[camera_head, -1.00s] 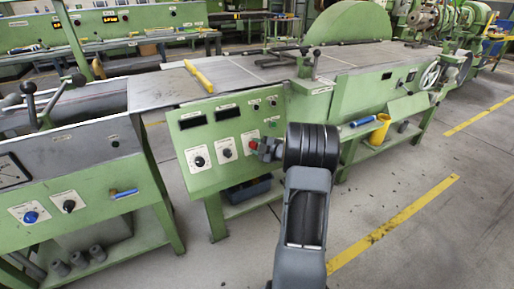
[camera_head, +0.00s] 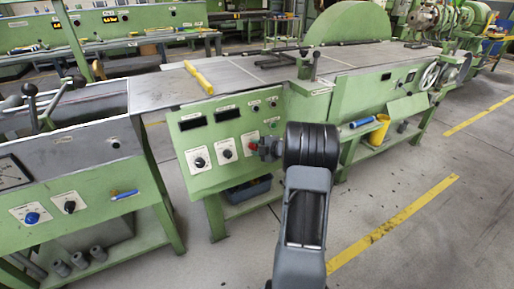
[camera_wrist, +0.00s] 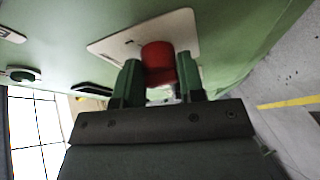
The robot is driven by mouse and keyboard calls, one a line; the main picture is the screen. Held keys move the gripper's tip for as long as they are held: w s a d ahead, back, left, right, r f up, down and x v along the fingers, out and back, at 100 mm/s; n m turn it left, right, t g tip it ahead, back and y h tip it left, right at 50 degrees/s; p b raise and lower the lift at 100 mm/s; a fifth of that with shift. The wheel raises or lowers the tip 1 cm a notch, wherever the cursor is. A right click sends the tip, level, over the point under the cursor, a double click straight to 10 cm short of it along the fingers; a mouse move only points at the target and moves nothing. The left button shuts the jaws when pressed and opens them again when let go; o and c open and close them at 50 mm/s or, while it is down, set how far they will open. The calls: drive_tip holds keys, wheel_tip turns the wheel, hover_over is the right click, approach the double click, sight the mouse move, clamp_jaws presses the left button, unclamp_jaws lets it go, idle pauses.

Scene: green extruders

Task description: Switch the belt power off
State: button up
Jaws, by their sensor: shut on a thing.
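The red knob (camera_head: 252,147) is on the sloped green control panel (camera_head: 190,150) of the middle machine. In the wrist view the red knob (camera_wrist: 158,60) stands out from a pale plate (camera_wrist: 112,46) between my two green fingers. My gripper (camera_head: 262,147) reaches the panel from the right and is shut on the red knob. The fingers (camera_wrist: 160,82) sit on either side of it, and the wrist body hides the lower part of the view. The writing on the knob's plate is too small to read.
Two black knobs (camera_head: 199,162) (camera_head: 227,154) are left of the red one. Above are dark displays (camera_head: 193,122) and small buttons. A green button (camera_head: 271,122) lies just above my gripper. A yellow bar (camera_head: 198,77) lies on the belt table.

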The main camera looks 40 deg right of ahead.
drive_tip(key=shift+r, duration=0.2)
drive_tip(key=o, duration=0.9)
drive_tip(key=shift+f, duration=0.1)
drive_tip(key=shift+p+v, duration=1.35)
drive_tip(key=shift+v, duration=5.55)
drive_tip(key=shift+d, duration=0.1)
